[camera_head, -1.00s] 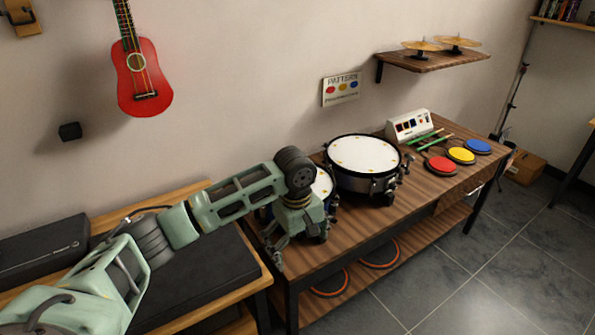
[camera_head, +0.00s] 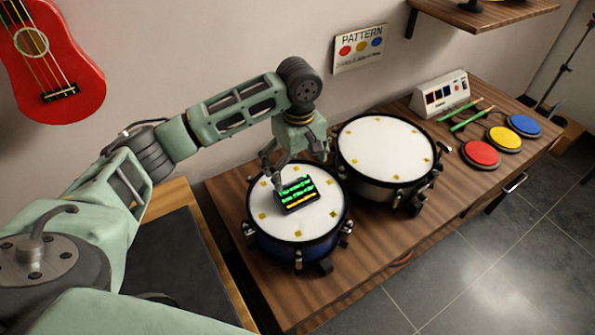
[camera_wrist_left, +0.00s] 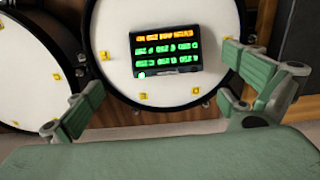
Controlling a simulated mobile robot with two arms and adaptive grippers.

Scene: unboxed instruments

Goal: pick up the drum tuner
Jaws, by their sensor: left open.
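The drum tuner (camera_head: 297,195) is a small dark box with a lit green and orange display. It lies on the white head of the blue drum (camera_head: 275,225). My left gripper (camera_head: 275,172) is above the far side of that drum, close to the tuner in the head view. In the left wrist view the tuner (camera_wrist_left: 165,50) shows beyond the open fingers of my left gripper (camera_wrist_left: 160,100), between them and apart from both. The gripper holds nothing. My right gripper is not in view.
A larger dark drum (camera_head: 385,155) stands to the right of the blue drum on the wooden table (camera_head: 370,235). Green drumsticks (camera_head: 468,115), a white box with displays (camera_head: 440,93) and red, yellow and blue pads (camera_head: 481,154) sit farther right. The table's front strip is largely clear.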

